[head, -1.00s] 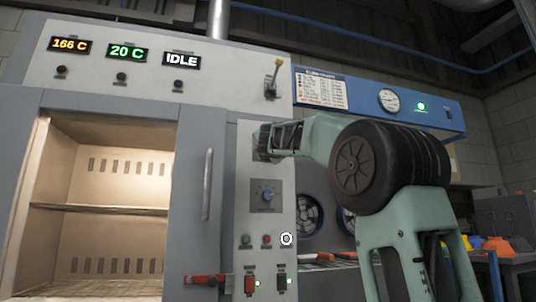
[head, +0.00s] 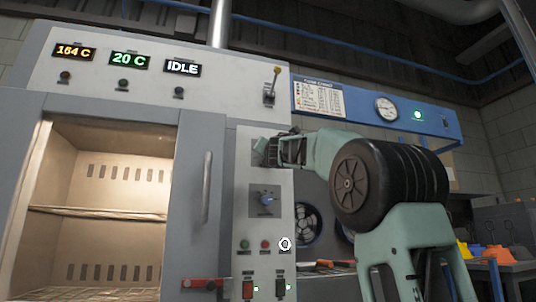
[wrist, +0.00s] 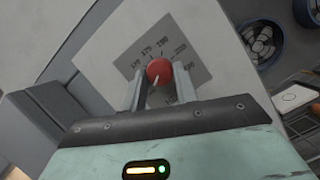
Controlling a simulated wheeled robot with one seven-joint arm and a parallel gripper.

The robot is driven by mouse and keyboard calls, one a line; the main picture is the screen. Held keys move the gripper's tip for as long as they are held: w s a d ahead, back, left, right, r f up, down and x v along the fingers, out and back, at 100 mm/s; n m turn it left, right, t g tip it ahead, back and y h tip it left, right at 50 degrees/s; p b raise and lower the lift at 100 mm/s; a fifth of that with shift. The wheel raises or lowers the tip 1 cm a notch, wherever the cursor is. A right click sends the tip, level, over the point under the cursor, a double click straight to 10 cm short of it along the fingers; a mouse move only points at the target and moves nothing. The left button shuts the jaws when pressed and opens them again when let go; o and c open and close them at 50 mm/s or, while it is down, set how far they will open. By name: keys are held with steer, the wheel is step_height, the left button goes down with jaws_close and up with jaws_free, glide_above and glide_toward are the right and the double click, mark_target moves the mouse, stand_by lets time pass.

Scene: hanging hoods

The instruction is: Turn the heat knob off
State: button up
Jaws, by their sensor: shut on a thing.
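The heat knob (wrist: 159,72) is red with a white pointer line and sits on a grey dial plate (wrist: 185,48) with printed numbers. In the wrist view my gripper (wrist: 159,84) has one finger on each side of the knob and is shut on it. The pointer line points down and slightly left in that view, toward my palm. In the head view my gripper (head: 274,152) is at the upper part of the control panel (head: 244,222) and hides the red knob. A blue knob (head: 266,198) is on a separate plate just below.
The open oven chamber (head: 110,170) with a shelf is at left. Displays (head: 75,52) read 164 C, 20 C and IDLE. A lever (head: 272,85) is above my gripper. Small buttons and switches (head: 248,288) are low on the panel. Fans (head: 306,222) are at right.

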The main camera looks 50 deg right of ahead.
steer(key=o, duration=1)
steer(key=shift+c, duration=0.2)
steer(key=b+v, duration=0.9)
steer(key=v, duration=0.8)
steer(key=shift+s, duration=0.15)
steer(key=shift+a+f, duration=0.1)
